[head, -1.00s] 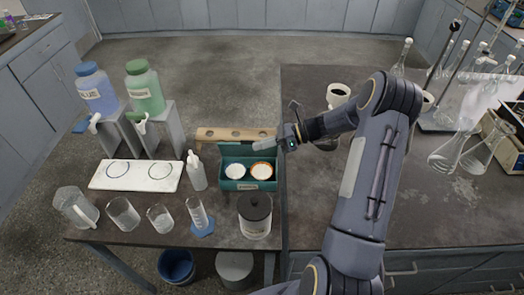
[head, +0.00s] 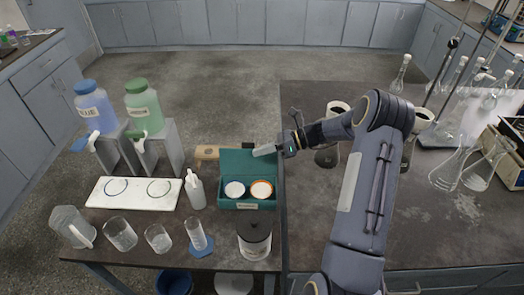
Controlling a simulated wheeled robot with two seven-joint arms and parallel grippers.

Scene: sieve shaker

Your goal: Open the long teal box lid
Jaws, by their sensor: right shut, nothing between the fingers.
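The long teal box (head: 248,205) stands on the dark table, left of centre. Its teal lid (head: 236,162) is raised and stands up along the back of the box. Two round items, a white one (head: 234,190) and an orange-rimmed one (head: 261,190), show inside the open box. My right gripper (head: 265,150) reaches in from the right. It is shut and empty, with its fingertips at the lid's upper right part; I cannot tell whether they touch it. My left gripper is not in view.
A wooden rack (head: 207,152) is partly hidden behind the lid. Beakers line the front left. A dark-filled flask (head: 327,157) is beyond my right wrist.

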